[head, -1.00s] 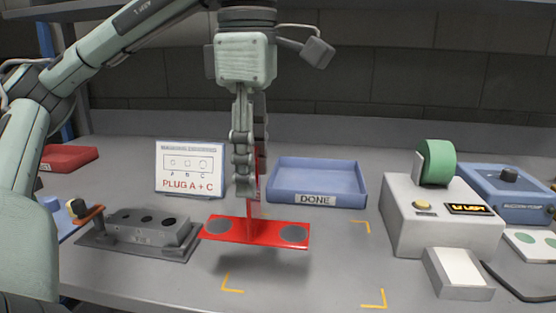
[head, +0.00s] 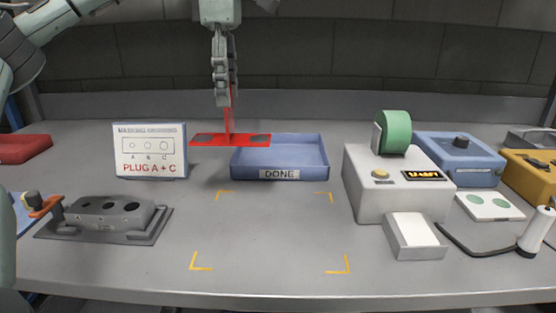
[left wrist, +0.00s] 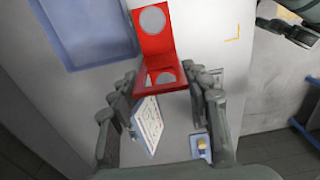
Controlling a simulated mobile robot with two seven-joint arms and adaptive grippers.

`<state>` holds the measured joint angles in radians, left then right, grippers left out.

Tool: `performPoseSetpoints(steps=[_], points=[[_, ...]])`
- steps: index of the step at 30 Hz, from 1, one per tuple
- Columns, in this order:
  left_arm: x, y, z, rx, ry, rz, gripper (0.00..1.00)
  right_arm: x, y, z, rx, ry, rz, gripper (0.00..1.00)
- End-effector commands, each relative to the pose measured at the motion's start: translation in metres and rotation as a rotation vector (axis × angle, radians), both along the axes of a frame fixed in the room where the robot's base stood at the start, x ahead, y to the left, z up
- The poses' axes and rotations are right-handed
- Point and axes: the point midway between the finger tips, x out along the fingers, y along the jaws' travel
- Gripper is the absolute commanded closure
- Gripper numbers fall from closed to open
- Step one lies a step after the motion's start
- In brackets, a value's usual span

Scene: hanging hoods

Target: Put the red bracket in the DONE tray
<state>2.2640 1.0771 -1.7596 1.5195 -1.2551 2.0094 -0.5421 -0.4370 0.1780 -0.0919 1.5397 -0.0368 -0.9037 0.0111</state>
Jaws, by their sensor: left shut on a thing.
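The red bracket (head: 230,140) has an upright plate and a flat plate with two grey discs. My left gripper (head: 222,98) is shut on its upright plate and holds it in the air, with the flat plate lowest and roughly level. The blue DONE tray (head: 279,173) stands on the bench and looks empty. In the head view the bracket overlaps the tray's rear left corner and reaches out past its left side. In the left wrist view the bracket (left wrist: 153,43) shows ahead of the fingers, and the tray (left wrist: 68,62) is at the upper left.
A sign reading "PLUG A + C" (head: 150,165) stands left of the tray. A grey block with holes (head: 110,219) is at the front left. A grey machine with a green roll (head: 393,133) stands to the right. The yellow-cornered bench area before the tray is clear.

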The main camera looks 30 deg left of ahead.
Motion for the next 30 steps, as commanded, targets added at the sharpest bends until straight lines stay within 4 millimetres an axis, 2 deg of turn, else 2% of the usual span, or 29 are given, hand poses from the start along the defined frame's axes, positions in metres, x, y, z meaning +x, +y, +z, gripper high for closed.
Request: performPoseSetpoints(steps=[1, 4, 8, 16, 19, 25, 30], points=[[0.011, 0.009, -0.003, -0.004, 0.002, 0.005, 1.0, 0.0, 0.0, 0.0, 0.0, 0.0, 0.0, 0.6], [0.023, 0.022, -0.006, -0.002, 0.0, 0.005, 1.0, 0.0, 0.0, 0.0, 0.0, 0.0, 0.0, 0.6], [0.036, 0.025, -0.013, 0.0, 0.0, 0.002, 1.0, 0.0, 0.0, 0.0, 0.0, 0.001, 0.0, 0.6], [0.077, 0.002, -0.045, -0.003, 0.002, 0.001, 1.0, 0.001, 0.001, 0.0, 0.002, 0.006, -0.006, 0.6], [0.092, -0.007, -0.055, -0.004, 0.0, 0.001, 1.0, 0.021, 0.007, 0.03, 0.021, -0.033, -0.029, 0.6], [0.12, -0.022, -0.069, -0.003, -0.002, 0.002, 1.0, 0.01, 0.003, 0.018, 0.01, -0.012, -0.016, 0.6], [0.131, -0.027, -0.077, -0.002, -0.002, 0.003, 1.0, 0.006, 0.002, 0.009, 0.005, -0.008, -0.008, 0.6]])
